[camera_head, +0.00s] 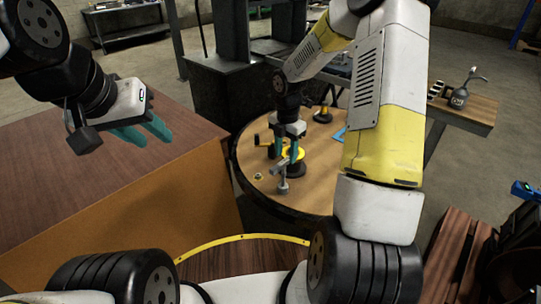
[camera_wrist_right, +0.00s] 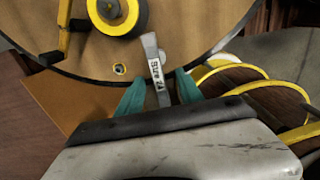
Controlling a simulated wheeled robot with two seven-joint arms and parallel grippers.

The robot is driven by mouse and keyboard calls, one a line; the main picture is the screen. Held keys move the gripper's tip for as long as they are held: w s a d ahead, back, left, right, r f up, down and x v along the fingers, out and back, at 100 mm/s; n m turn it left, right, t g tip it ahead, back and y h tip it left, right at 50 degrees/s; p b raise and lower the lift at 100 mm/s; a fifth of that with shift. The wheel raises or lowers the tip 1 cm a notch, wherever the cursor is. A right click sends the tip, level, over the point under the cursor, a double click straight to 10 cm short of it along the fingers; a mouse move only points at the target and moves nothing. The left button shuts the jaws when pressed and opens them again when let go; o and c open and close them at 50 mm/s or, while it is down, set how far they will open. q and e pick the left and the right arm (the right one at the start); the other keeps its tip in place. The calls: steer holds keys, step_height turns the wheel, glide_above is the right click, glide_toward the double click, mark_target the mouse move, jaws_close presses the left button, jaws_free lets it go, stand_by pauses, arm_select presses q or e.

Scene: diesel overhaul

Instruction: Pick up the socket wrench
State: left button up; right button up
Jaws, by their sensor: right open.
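The socket wrench (camera_head: 282,176) is a grey tool standing near the front edge of the round wooden table. In the right wrist view the wrench (camera_wrist_right: 155,72) shows a "Size 24" label, and its lower part lies between my two teal fingertips. My right gripper (camera_head: 287,145) reaches down over the table; it also shows in the right wrist view (camera_wrist_right: 160,92). Its fingers are apart on either side of the wrench, with no clear grip visible. My left gripper (camera_head: 143,131) is empty above the brown cabinet top, its teal fingers apart.
The round table (camera_head: 245,154) also holds a yellow-and-black round part (camera_wrist_right: 118,14), a small brass nut (camera_wrist_right: 119,69) and a blue piece (camera_head: 339,134). The brown cabinet (camera_head: 80,165) stands left with a clear top. An oil can (camera_head: 460,97) stands on a bench at right.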

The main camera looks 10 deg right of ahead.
glide_above(283, 185)
steer(key=f, duration=0.7)
steer(key=shift+w+d+f, duration=0.1)
steer(key=shift+w+f, duration=0.15)
steer(key=shift+w, duration=0.1)
jaws_close()
stand_by(1.0)
